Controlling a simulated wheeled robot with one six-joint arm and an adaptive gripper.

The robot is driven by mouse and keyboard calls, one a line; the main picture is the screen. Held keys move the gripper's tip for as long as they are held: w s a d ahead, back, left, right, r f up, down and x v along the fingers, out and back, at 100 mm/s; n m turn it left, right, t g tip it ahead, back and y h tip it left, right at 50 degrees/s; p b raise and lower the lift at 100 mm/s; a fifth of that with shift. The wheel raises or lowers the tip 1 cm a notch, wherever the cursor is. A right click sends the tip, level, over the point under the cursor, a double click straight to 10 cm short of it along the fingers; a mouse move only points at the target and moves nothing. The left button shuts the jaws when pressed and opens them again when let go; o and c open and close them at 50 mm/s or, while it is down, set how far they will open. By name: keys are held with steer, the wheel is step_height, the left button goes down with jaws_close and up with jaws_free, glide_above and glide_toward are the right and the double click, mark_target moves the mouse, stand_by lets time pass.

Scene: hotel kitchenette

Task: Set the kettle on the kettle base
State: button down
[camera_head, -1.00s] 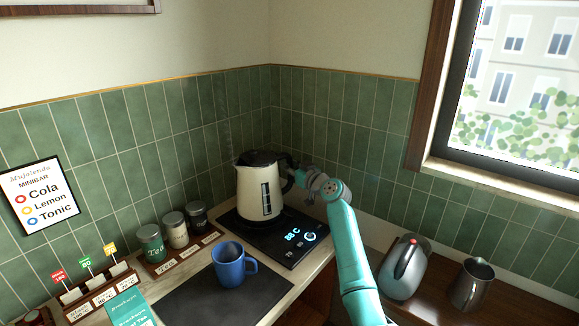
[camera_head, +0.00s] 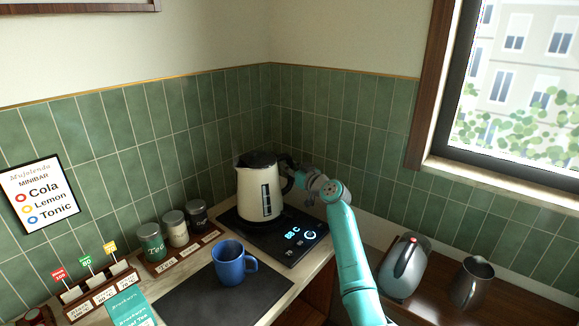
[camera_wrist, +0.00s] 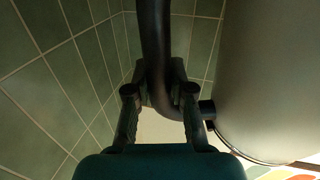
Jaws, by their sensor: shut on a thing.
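The cream kettle (camera_head: 256,192) with a black lid and black handle is upright at the back corner of the counter. It is over the black kettle base (camera_head: 275,236), whose lit display shows in front of it. I cannot tell whether the kettle's bottom touches the base or is slightly above it. My gripper (camera_head: 300,181) is at the kettle's right side, shut on its handle. In the wrist view, the two fingers of my gripper (camera_wrist: 159,95) are on either side of the dark handle (camera_wrist: 155,40), with the kettle body (camera_wrist: 265,80) at right.
A blue mug (camera_head: 229,263) stands on a dark mat (camera_head: 185,300) in front. Several jars (camera_head: 176,230) stand left of the base. A grey kettle-like appliance (camera_head: 403,266) and a metal pitcher (camera_head: 469,283) stand on the right counter. Tiled walls close off the back.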

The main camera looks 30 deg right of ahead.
steer(key=c, duration=1.3)
jaws_free()
steer(key=shift+f, duration=0.3)
steer(key=shift+s+d+r, duration=0.1)
steer(key=shift+s+d, duration=0.15)
steer(key=shift+s, duration=1.6)
steer(key=shift+s+d, duration=0.2)
steer(key=shift+s, duration=1.6)
steer(key=shift+s+d+r, duration=0.1)
steer(key=shift+s+d, duration=0.15)
steer(key=shift+s, duration=1.6)
steer(key=shift+f, duration=0.1)
